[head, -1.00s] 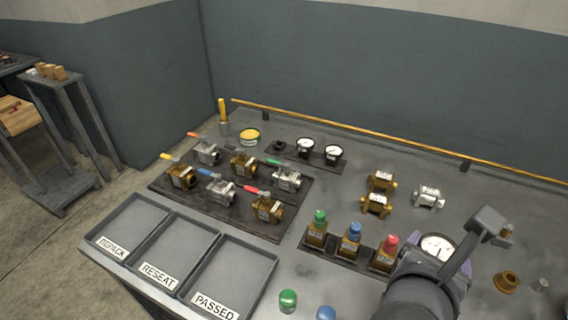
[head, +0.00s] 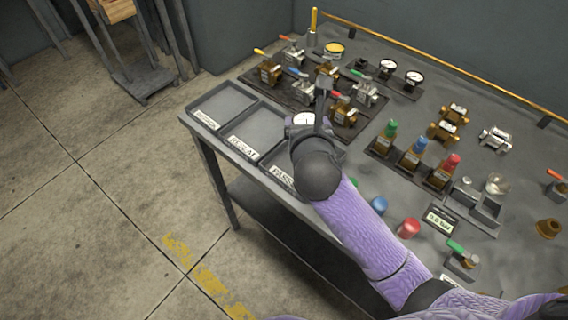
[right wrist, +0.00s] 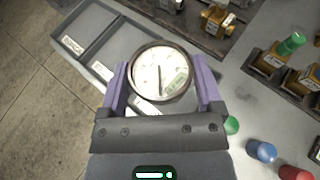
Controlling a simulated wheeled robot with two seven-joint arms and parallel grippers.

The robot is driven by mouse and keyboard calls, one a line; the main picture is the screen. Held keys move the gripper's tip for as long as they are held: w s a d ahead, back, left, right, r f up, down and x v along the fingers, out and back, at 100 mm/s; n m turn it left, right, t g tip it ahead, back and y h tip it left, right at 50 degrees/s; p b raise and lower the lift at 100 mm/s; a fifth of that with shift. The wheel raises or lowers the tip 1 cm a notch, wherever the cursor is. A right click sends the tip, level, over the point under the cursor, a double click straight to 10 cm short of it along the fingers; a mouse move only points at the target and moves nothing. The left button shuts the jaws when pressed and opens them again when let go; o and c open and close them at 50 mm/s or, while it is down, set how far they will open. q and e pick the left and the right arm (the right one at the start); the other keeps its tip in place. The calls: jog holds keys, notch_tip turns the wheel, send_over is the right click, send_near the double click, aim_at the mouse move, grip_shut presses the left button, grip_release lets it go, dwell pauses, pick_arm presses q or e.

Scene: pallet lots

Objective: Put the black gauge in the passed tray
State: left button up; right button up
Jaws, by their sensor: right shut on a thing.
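My right gripper (head: 305,124) is shut on a round gauge with a white dial and dark rim. The gauge (right wrist: 160,74) fills the space between the two purple fingers in the right wrist view, its dial facing that camera. In the head view the gauge (head: 304,118) shows partly, above the tray row near the passed tray. The passed tray (head: 282,177) is the rightmost of three and is mostly hidden behind my right arm. Its label (right wrist: 145,106) shows partly beneath the gauge in the right wrist view. My left gripper is not in view.
The reseat tray (head: 243,147) and repack tray (head: 206,121) stand to the left, empty where visible. A dark board of valves (head: 268,92) lies behind. Two more gauges (head: 387,66) sit on a back rack.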

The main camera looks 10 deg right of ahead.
jog(key=shift+n+y, duration=0.3)
jog(key=shift+y, duration=0.1)
jog(key=w+f+b, duration=0.1)
jog(key=f, duration=0.3)
jog(key=f+b, duration=0.2)
jog(key=f, duration=0.2)
jog(key=w+d+f+b, duration=0.1)
jog(key=f+b, duration=0.1)
jog(key=f, duration=0.2)
jog(key=shift+w+f, duration=0.1)
jog(key=shift+w, duration=0.2)
jog(key=shift+f+b, duration=0.1)
jog(key=shift+b, duration=0.2)
jog(key=o, duration=1.2)
jog(key=shift+c, duration=0.2)
jog(key=p+v, duration=0.5)
jog(key=v, duration=0.7)
